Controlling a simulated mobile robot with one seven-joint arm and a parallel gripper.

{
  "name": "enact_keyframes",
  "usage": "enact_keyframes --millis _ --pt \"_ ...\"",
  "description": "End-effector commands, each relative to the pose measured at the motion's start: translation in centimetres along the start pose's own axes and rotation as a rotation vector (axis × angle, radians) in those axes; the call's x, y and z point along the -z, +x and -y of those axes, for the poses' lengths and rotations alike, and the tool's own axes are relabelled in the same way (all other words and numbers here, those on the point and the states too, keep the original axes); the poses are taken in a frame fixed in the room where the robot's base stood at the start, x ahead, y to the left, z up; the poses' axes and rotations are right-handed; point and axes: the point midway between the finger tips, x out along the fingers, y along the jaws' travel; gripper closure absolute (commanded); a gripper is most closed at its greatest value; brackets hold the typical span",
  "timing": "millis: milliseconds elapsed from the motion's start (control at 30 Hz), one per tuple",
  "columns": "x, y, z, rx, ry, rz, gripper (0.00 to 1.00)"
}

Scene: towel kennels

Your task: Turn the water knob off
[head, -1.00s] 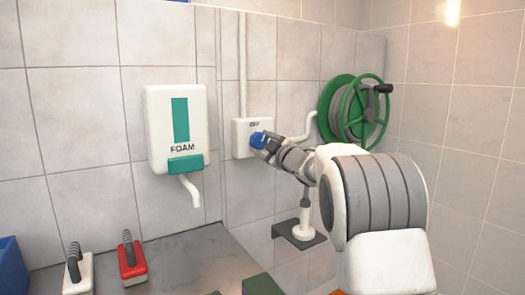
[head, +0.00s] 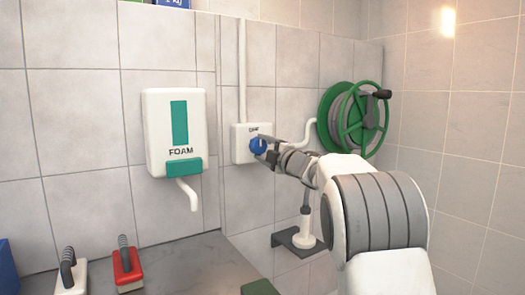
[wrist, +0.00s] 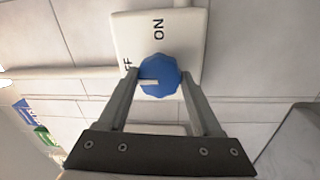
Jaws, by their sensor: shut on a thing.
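The water knob (head: 258,146) is a blue dial on a white wall box (head: 239,153). In the wrist view, the knob (wrist: 160,77) sits between my two fingers, which touch its sides. Its white pointer mark points left in that view, just below the partly hidden "OFF" lettering. The "ON" lettering stands above the knob there. My gripper (head: 267,150) is shut on the knob, reaching it from the right in the head view. The box lettering is too small to read clearly in the head view.
A white foam dispenser (head: 175,132) hangs left of the box. A green hose reel (head: 353,118) is mounted to the right, behind my arm. Two brushes, white (head: 72,275) and red (head: 127,267), lie on the grey counter (head: 195,262). A small dark shelf (head: 285,240) is below.

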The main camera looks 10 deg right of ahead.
Motion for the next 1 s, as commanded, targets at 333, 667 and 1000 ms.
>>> enact_keyframes --millis 333,667,1000 --pt "0.0 0.0 -0.1 -0.001 -0.008 0.0 0.89" --pt "0.0 0.0 -0.1 -0.001 -0.005 0.0 0.04" --pt "-0.1 -1.1 -0.1 0.0 -0.004 0.001 0.04"
